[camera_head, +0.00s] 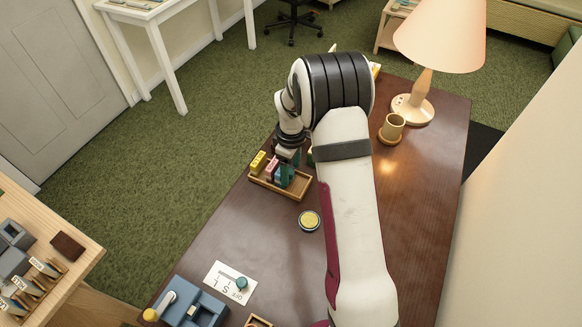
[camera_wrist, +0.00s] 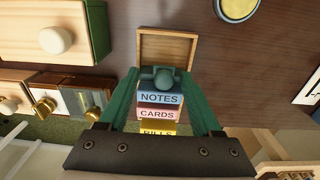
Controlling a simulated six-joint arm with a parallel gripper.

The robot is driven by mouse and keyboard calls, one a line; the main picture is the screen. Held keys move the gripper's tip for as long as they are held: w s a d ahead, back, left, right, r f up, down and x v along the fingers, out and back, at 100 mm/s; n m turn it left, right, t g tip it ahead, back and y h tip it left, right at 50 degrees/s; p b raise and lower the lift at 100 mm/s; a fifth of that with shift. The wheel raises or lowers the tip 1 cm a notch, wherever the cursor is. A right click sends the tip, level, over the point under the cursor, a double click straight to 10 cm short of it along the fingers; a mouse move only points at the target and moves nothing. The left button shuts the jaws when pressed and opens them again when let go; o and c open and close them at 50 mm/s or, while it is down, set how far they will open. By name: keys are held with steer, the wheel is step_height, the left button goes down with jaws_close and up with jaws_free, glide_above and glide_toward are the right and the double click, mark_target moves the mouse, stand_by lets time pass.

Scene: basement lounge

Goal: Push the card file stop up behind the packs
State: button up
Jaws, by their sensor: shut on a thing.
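The wooden card file tray (camera_head: 264,185) stands on the dark table, and its bare end shows in the wrist view (camera_wrist: 167,45). In it stand a yellow BILLS pack (camera_head: 258,161), a pink CARDS pack (camera_head: 271,166) and a blue NOTES pack (camera_wrist: 160,98), in a row. The dark teal card file stop (camera_wrist: 163,78) is at the NOTES end of the row, close against or almost touching that pack; I cannot tell if a gap remains. My gripper (camera_wrist: 163,73) is shut on the stop, one green finger on each side. In the head view my wrist partly hides the stop.
A round yellow-topped tin (camera_head: 309,221) stands in front of the tray. A mug (camera_head: 392,127) and a lamp (camera_head: 413,108) stand behind my arm. A white sheet (camera_head: 224,278) and a blue device (camera_head: 193,305) lie at the near end. Bare tabletop lies between tray and sheet.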

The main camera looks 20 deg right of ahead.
steer(key=shift+s+f, duration=0.4)
steer(key=shift+f, duration=0.4)
steer(key=shift+w+a, duration=0.3)
steer(key=shift+w, duration=0.15)
steer(key=shift+w+a, duration=0.25)
steer(key=shift+a, duration=0.1)
steer(key=shift+w+a, duration=0.1)
steer(key=o, duration=0.7)
steer(key=shift+c, duration=0.8)
step_height(320, 180, up, 5)
steer(key=shift+w+a+r, duration=0.1)
steer(key=shift+w, duration=0.05)
steer(key=shift+r, duration=0.5)
